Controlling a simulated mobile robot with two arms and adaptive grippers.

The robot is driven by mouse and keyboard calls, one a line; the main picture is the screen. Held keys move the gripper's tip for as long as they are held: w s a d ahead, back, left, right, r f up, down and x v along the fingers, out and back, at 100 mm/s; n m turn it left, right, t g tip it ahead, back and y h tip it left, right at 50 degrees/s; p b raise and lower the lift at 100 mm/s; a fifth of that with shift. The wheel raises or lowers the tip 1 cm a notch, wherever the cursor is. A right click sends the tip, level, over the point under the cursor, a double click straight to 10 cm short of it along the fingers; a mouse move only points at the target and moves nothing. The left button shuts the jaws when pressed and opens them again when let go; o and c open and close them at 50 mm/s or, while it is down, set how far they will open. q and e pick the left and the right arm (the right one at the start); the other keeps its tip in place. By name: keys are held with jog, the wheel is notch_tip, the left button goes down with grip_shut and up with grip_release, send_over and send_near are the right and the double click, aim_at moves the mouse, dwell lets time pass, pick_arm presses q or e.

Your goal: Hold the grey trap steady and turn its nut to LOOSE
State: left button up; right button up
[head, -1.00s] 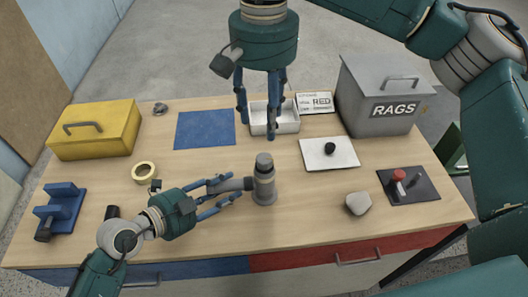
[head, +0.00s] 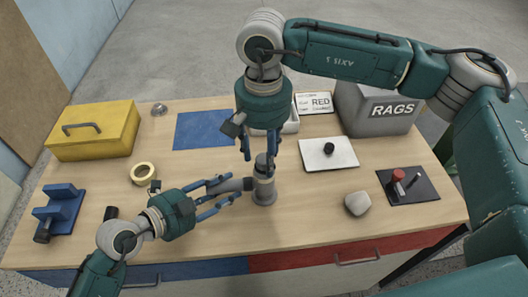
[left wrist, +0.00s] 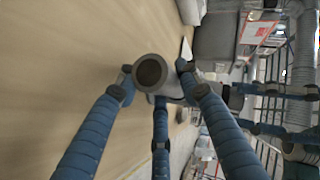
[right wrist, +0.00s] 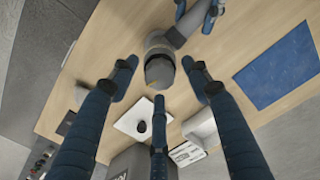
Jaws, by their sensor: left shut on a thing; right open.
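The grey trap (head: 264,191) stands upright near the middle of the bench, its side pipe (head: 235,184) pointing left. Its darker top nut (head: 262,168) is partly behind my right fingers in the head view; it shows in the right wrist view (right wrist: 159,70). My left gripper (head: 230,192) is shut on the side pipe, whose round open end (left wrist: 150,71) faces the left wrist camera. My right gripper (head: 260,156) is open, pointing down at the nut, its fingers spread around the top. I cannot tell if they touch it. No LOOSE mark is readable.
A yellow toolbox (head: 95,138), tape roll (head: 143,173) and blue stand (head: 60,208) are at left. A blue mat (head: 203,131) lies behind. At right are the RAGS box (head: 375,112), a white plate (head: 345,153), a grey stone (head: 357,204) and a dark panel (head: 420,190).

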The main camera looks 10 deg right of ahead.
jog(key=c, duration=1.1)
jog(key=shift+c, duration=0.2)
